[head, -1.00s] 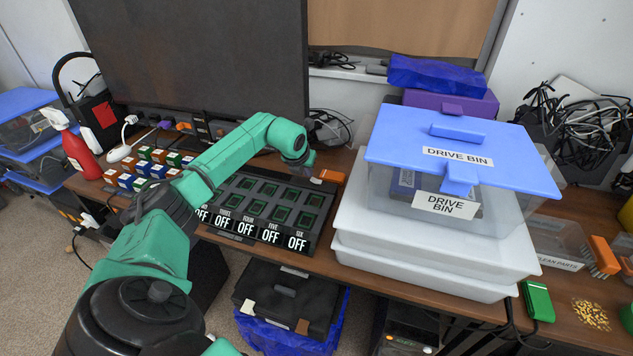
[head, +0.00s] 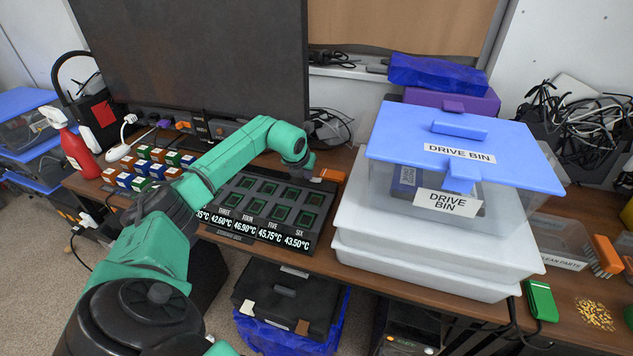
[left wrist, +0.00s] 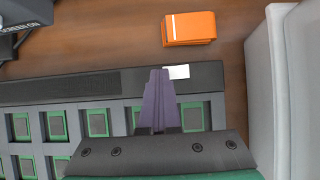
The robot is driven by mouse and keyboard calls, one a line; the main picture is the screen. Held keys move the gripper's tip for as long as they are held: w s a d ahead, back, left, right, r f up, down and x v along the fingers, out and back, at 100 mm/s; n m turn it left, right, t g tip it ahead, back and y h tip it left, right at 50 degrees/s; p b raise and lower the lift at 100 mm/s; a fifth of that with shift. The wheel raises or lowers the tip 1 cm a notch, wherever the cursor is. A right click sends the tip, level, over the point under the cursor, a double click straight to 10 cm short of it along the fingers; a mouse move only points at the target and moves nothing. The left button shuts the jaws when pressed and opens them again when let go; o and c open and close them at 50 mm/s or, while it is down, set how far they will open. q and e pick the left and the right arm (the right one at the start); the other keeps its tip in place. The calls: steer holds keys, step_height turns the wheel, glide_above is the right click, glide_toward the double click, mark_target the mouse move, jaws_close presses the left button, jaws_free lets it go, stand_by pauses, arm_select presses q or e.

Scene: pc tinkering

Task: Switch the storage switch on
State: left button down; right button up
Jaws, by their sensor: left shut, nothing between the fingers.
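The black storage dock (head: 228,237) lies on the wooden desk, with rows of green-edged square slots. Its front displays show temperature readings, such as 43.50°C under SIX. In the left wrist view, a small white piece (left wrist: 177,72), which looks like the switch, sits at the dock's back edge (left wrist: 70,86). My left gripper (head: 308,168) is over the dock's back right corner. It is shut and empty; its purple fingertips (left wrist: 158,74) are right beside the white piece, and I cannot tell if they touch it. My right gripper is not in view.
An orange block (head: 331,175) lies just behind the dock. White trays (head: 400,262) under a blue-lidded drive bin (head: 395,148) stand close on the right. A dark monitor (head: 195,55) stands behind. Coloured cubes (head: 150,170) and a red spray bottle (head: 78,155) are at left.

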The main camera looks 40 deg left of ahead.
arm_select(q)
steer(key=shift+f, duration=0.25)
step_height(320, 180, up, 6)
steer(key=p, duration=0.4)
steer(key=shift+r, duration=0.1)
steer(key=shift+s+r, duration=0.15)
steer(key=shift+r, duration=0.15)
steer(key=b+v, duration=0.2)
steer(key=v, duration=1.1)
steer(key=shift+s+d+r, duration=0.2)
steer(key=shift+s+r, duration=0.05)
steer(key=shift+f, duration=0.1)
